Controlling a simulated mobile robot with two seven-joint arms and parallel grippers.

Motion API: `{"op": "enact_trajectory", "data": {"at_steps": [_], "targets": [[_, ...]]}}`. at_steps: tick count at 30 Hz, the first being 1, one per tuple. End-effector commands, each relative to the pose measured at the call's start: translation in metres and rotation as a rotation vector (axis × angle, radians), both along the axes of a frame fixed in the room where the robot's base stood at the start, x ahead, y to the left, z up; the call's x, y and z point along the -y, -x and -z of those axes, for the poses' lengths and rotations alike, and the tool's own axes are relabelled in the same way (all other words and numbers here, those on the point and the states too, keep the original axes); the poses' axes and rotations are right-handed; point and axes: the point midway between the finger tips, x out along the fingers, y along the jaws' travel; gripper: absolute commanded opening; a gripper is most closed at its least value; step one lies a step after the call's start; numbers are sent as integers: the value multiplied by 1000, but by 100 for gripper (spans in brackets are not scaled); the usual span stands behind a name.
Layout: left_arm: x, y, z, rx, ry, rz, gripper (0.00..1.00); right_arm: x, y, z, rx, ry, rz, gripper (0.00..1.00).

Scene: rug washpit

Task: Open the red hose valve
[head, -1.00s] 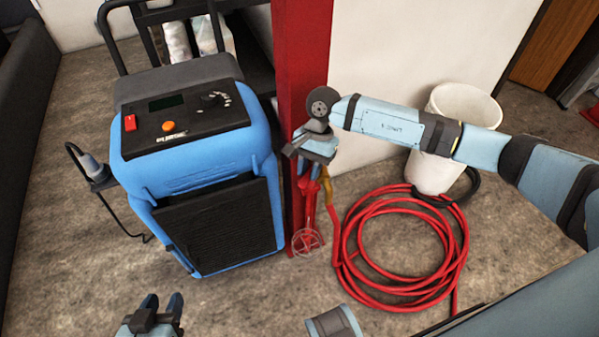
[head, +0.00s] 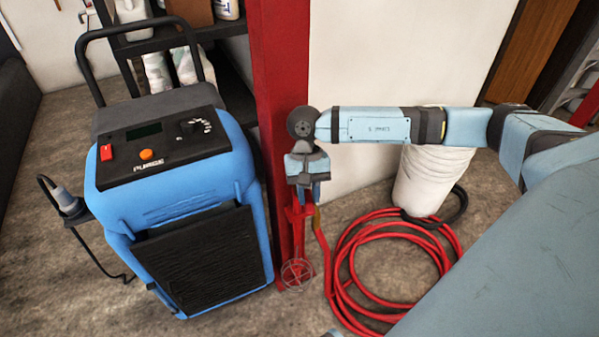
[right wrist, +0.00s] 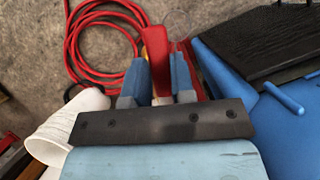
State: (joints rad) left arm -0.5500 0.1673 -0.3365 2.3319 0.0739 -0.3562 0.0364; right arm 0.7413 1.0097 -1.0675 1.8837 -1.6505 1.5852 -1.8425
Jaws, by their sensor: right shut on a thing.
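The red hose valve (head: 298,222) is on the front of the red post, with its red body low under my right gripper. My right gripper (head: 308,196) points down over it. In the right wrist view, a red lever (right wrist: 157,48) stands between the two blue fingers of the same gripper (right wrist: 159,78), and they are shut on it. The gripper hides part of the valve in the head view. My left gripper is out of view.
A red hose (head: 350,285) lies coiled on the floor right of the post (head: 275,100). A white bucket (head: 430,180) stands behind it. A blue machine (head: 190,200) stands close on the left. A round wire-like wheel (head: 297,273) is below the valve.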

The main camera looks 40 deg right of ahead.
Motion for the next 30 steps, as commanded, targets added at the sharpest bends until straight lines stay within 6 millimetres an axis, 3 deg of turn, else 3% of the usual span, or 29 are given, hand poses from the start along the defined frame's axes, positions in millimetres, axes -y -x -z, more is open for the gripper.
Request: {"op": "enact_trajectory", "data": {"at_steps": [10,11,14,23,30], "targets": [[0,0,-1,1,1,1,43,0,0,-1,0,0,-1,0],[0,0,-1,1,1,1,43,0,0,-1,1,0,-1,27],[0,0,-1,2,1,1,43,0,0,-1,1,0,-1,49],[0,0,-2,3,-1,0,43,1,-1,-2,1,0,-1,49],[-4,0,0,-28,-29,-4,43,7,-12,-34,4,-1,1,49]]}}
